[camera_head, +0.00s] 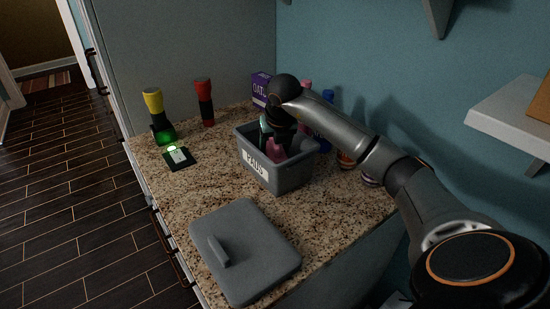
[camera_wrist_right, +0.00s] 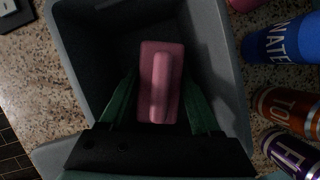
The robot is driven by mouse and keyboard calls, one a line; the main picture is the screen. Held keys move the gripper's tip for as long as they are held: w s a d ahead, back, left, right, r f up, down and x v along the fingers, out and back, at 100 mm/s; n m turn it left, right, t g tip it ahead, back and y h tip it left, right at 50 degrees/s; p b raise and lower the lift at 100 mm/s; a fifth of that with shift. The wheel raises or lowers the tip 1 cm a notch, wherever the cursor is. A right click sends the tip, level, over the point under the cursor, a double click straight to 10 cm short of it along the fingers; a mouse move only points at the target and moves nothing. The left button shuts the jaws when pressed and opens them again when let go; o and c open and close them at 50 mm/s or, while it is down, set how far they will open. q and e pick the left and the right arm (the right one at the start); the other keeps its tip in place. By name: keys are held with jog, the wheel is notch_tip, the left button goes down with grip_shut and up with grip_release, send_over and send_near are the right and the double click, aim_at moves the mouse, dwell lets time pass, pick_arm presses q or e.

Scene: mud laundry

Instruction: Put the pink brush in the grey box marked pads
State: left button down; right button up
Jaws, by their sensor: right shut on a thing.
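The grey box (camera_head: 293,178) with a white label reading PADS stands open on the speckled counter. The pink brush (camera_head: 275,151) is inside the box's opening, partly hidden by the front wall. My right gripper (camera_head: 271,133) reaches down into the box from above and is shut on the brush. In the right wrist view the brush (camera_wrist_right: 161,80) lies between the two green fingers (camera_wrist_right: 160,108), with the walls of the box (camera_wrist_right: 213,45) around it. I cannot tell whether the brush touches the box floor. My left gripper is not in view.
A grey lid (camera_head: 262,253) lies on the counter in front of the box. A purple carton (camera_head: 261,88) and several cans and bottles stand behind and right.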

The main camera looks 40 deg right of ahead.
aim_at(275, 158)
jog(key=shift+f, duration=1.6)
jog(key=o, duration=1.1)
jog(key=shift+f, duration=0.15)
jog(key=shift+o, duration=0.2)
jog(key=v, duration=1.2)
